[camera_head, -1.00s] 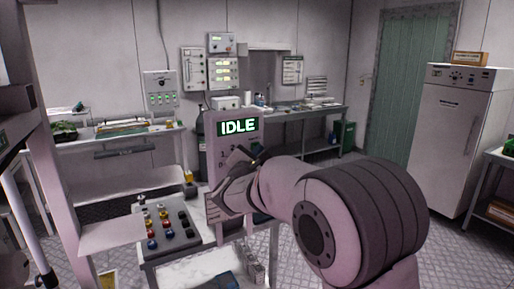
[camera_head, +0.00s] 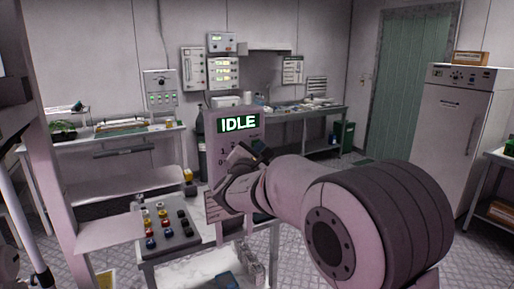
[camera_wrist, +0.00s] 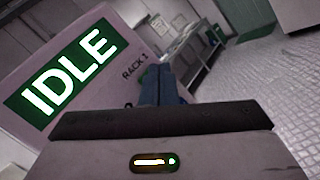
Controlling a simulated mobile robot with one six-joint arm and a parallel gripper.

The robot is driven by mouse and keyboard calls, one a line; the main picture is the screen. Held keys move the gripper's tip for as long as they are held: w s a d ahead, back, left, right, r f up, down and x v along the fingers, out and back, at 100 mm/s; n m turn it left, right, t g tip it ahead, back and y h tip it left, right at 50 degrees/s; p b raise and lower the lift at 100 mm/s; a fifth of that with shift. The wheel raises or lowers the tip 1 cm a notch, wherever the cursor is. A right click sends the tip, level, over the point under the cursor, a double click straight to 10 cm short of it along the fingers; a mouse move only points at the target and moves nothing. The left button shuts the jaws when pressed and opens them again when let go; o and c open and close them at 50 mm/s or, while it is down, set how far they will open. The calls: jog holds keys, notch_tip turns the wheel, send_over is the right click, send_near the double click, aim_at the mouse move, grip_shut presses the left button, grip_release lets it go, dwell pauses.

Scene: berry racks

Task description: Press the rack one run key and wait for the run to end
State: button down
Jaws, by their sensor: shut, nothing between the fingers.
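The rack panel (camera_head: 252,117) stands upright in the middle of the head view. Its green-framed display (camera_head: 238,123) reads IDLE. In the wrist view the display (camera_wrist: 66,65) is large at the left, tilted, with the printed label RACK 1 (camera_wrist: 135,66) beside it. My gripper (camera_head: 254,150) is shut and empty in front of the panel, just below the display. In the wrist view its dark fingers (camera_wrist: 163,85) point toward the panel's right side. I cannot tell whether they touch it. The gripper and wrist hide much of the panel's lower face, and no run key shows clearly.
A pale upright post (camera_head: 57,170) stands at the left. Benches line the back wall. A white cabinet (camera_head: 458,135) stands at the right, with open floor before it.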

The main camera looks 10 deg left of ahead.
jog(key=shift+f, duration=0.15)
jog(key=shift+s+d+b, duration=0.75)
jog(key=shift+s+b, duration=0.1)
jog(key=shift+s, duration=0.2)
jog(key=shift+s+d+b, duration=0.7)
jog(key=shift+s+b, duration=0.15)
jog(key=shift+s, duration=0.15)
